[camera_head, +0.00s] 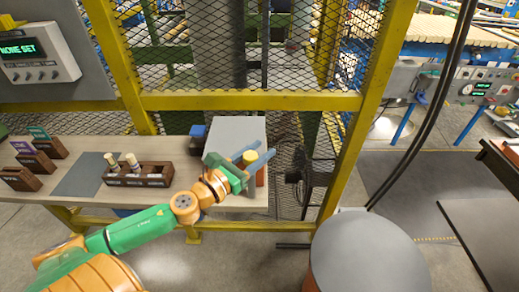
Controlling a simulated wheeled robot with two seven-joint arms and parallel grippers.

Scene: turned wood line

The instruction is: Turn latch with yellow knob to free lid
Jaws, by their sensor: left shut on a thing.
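The box with a flat grey lid (236,132) stands at the right end of the wooden bench. The yellow knob (250,156) is at the box's front right. My left gripper (255,157) reaches in from the left, and its two grey-blue fingers lie on either side of the knob, shut on it. An orange-red part shows just below the knob. The latch under the knob is mostly hidden by the fingers. The lid looks flat and closed. My right gripper is not in view.
On the bench (88,153) stand a dark wooden rack (140,175) with pale turned pieces, several small card holders at the left, and a grey mat (78,174). A yellow-framed mesh fence (250,101) rises behind. A small blue object (198,133) sits left of the box.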

